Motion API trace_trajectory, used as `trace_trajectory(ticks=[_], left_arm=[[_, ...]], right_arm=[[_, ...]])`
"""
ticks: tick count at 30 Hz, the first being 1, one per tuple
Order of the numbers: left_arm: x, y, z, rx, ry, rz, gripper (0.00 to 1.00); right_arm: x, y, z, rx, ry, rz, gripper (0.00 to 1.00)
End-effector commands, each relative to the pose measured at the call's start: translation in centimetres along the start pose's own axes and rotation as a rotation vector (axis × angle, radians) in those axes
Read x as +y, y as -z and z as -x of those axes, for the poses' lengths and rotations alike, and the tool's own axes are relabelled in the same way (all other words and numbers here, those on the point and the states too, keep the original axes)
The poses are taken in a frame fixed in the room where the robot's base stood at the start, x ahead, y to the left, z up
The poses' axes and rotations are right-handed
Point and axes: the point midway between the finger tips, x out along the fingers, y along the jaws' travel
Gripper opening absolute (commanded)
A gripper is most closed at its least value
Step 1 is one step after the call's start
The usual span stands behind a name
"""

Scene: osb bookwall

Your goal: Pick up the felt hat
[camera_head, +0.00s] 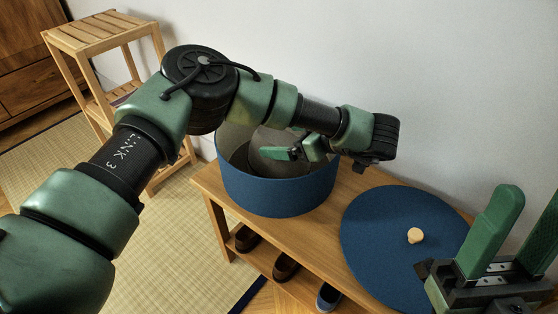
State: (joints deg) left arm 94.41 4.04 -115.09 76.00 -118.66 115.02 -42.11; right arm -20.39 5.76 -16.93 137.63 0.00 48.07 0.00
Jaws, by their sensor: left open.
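A round blue box (275,193) stands open on a wooden bench. A grey-brown rounded shape inside it, seemingly the felt hat (270,138), is partly hidden by my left gripper and arm. My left gripper (291,151) reaches in from the right side of the box, open, with its green fingers over the box's opening. I cannot tell whether a finger touches the hat. My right gripper (528,212) is at the lower right, fingers up and apart, with nothing between them.
A blue round lid (385,225) with a wooden knob (415,236) lies on the bench (212,191) right of the box. Several shoes (285,268) sit on the shelf below. A slatted wooden stand (95,32) is at the back left. A pale wall (450,90) rises behind.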

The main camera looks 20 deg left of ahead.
Motion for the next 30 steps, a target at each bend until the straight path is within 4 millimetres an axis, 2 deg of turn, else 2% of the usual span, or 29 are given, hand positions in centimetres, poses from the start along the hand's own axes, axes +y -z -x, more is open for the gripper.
trace_trajectory(ticks=[4,11,14,21,22,30], left_arm=[[-0.03,-0.03,-0.63,0.0,0.0,0.0,0.97],[-0.02,0.04,-0.66,0.0,0.0,0.0,0.97],[-0.02,0.03,-0.65,0.0,0.0,0.0,0.74],[-0.02,0.02,-0.64,0.0,0.0,0.0,0.08],[-0.01,0.05,-0.63,0.001,0.0,0.001,0.05],[0.0,0.17,-0.56,0.001,0.0,0.001,0.05]], right_arm=[[-0.09,1.17,0.26,0.06,0.001,-0.004,0.49],[-0.1,1.32,0.22,0.067,0.001,-0.004,0.49],[-0.1,1.31,0.22,0.066,0.001,-0.004,0.49],[-0.11,1.29,0.22,0.065,0.001,-0.004,0.49],[-0.11,1.29,0.22,0.065,0.001,-0.005,0.49],[-0.11,1.23,0.15,0.062,0.001,-0.005,0.49]])
